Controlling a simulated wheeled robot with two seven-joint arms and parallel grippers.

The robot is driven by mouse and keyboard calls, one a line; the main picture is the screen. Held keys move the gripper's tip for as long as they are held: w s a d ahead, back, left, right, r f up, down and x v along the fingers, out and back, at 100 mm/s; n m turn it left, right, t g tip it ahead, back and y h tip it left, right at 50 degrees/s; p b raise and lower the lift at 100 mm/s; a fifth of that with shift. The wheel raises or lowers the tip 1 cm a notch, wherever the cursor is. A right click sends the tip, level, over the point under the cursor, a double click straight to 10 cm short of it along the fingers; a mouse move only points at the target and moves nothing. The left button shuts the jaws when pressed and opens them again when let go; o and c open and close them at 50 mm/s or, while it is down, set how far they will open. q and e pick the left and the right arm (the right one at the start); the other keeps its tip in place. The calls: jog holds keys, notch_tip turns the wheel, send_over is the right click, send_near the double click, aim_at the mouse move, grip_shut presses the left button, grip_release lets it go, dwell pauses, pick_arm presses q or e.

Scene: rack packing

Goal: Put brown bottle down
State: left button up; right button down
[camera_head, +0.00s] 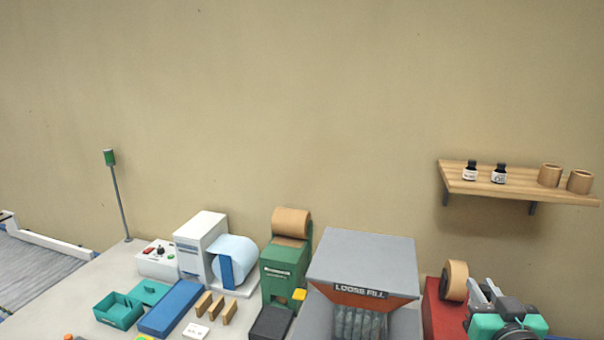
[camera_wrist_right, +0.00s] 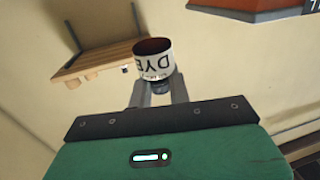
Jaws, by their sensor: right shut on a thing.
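My right gripper (camera_head: 484,292) is low at the right in the head view, in front of and below the wall shelf. In the right wrist view it (camera_wrist_right: 160,90) is shut on the brown bottle (camera_wrist_right: 154,62) near its dark cap. The bottle is dark reddish brown with a white label lettered "DYE". It hangs in the air, clear of any surface, and appears inverted in that view, as does the wall shelf. My left gripper is not in view.
The wooden wall shelf (camera_head: 520,188) holds two small dark bottles (camera_head: 470,171) (camera_head: 499,173) at left and two brown cups (camera_head: 549,175) (camera_head: 580,181) at right. A tape dispenser (camera_head: 437,310) and the grey loose-fill hopper (camera_head: 362,262) stand left of my right gripper.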

jog(key=s+a+f+y+b, duration=0.1)
jog(key=a+f, duration=0.3)
jog(key=f, duration=0.4)
jog(key=s+a+f+n+b, duration=0.1)
jog(key=s+a+f, duration=0.3)
jog(key=f, duration=0.4)
jog(key=s+a+f+y+b, duration=0.1)
jog(key=s+a+f+b, duration=0.1)
jog(key=a+f, duration=0.3)
notch_tip(320, 180, down, 4)
jog(key=shift+s+f+n+y+b, duration=0.1)
jog(key=shift+s+n+y+b, duration=0.2)
jog(key=shift+b, duration=0.55)
